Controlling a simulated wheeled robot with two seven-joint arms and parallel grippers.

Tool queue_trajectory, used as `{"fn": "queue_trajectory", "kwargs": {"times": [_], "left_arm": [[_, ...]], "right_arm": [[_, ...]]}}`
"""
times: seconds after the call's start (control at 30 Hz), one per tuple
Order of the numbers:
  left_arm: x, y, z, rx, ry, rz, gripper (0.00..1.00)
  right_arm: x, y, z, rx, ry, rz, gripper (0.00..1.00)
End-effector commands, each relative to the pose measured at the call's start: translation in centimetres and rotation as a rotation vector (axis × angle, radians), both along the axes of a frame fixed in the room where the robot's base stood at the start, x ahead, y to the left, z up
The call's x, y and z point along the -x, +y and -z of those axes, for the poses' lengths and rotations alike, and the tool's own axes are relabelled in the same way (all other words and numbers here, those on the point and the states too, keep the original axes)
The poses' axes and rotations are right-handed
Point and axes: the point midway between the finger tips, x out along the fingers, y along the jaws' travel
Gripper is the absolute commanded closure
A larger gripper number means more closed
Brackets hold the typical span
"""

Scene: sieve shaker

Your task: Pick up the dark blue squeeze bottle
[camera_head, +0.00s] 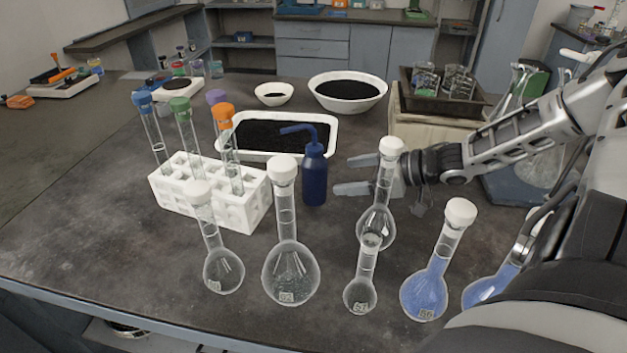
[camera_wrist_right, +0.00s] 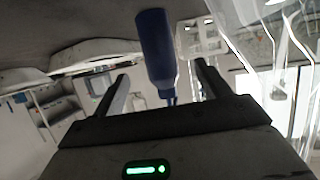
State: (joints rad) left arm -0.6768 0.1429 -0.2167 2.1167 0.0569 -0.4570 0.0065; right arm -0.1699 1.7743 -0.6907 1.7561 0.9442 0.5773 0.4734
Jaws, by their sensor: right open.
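The dark blue squeeze bottle (camera_head: 314,178) stands upright on the dark table in the head view, its bent spout pointing left. My right gripper (camera_head: 345,175) comes in from the right, just right of the bottle, with its fingers spread and pointing at it. In the right wrist view the bottle (camera_wrist_right: 156,48) appears upside down beyond and between the two open fingers (camera_wrist_right: 160,80). No contact between bottle and fingers shows. My left gripper is not in either view.
Flasks with white stoppers, such as the large one (camera_head: 291,268), stand in front. A flask (camera_head: 376,222) is close before my right gripper. A white rack (camera_head: 250,196) with tubes is left of the bottle. A white tray (camera_head: 331,122) of black grains lies behind.

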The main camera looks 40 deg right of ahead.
Motion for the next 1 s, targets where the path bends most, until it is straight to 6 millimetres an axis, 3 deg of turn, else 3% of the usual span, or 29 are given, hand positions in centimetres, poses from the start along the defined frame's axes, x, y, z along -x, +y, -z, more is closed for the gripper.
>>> {"fn": "queue_trajectory", "kwargs": {"times": [0.27, 0.6, 1.0], "left_arm": [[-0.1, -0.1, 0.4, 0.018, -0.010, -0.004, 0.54], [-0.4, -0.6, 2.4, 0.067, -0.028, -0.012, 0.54], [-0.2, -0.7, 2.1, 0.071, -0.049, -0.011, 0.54]], "right_arm": [[-1.5, 0.7, 0.8, 0.001, 0.000, 0.002, 0.25], [-4.5, 2.1, 2.3, 0.004, 0.002, 0.001, 0.25], [-5.9, 2.9, 2.1, 0.003, 0.000, 0.003, 0.25]]}}
